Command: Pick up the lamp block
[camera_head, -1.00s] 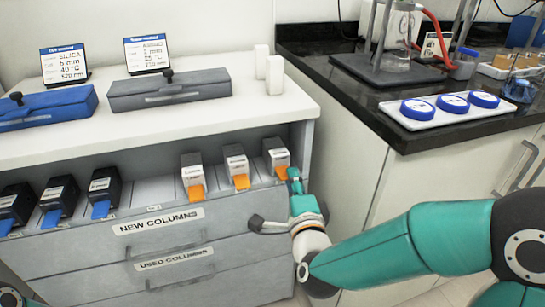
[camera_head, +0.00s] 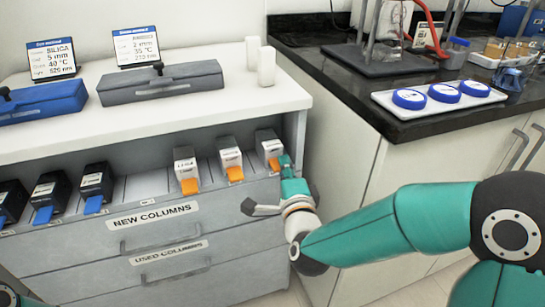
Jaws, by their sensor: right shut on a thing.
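Three white blocks with orange tabs stand in the open bay of the grey cabinet: a left one (camera_head: 185,165), a middle one (camera_head: 230,160) and a right one (camera_head: 267,142). Their small labels are too blurred to tell which is the lamp block. My right gripper (camera_head: 281,163) reaches up from below and is shut on the orange tab at the front of the right white block. That block still sits in its slot at the bay's right end. The gripper covers part of the tab. My left gripper does not show.
Black blocks with blue tabs (camera_head: 96,183) fill the bay's left part. A grey case (camera_head: 160,92), a blue case (camera_head: 45,103) and two signs stand on top. Drawers lie below. The bay's right wall (camera_head: 299,140) is close to my gripper. A dark counter (camera_head: 420,120) stands at right.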

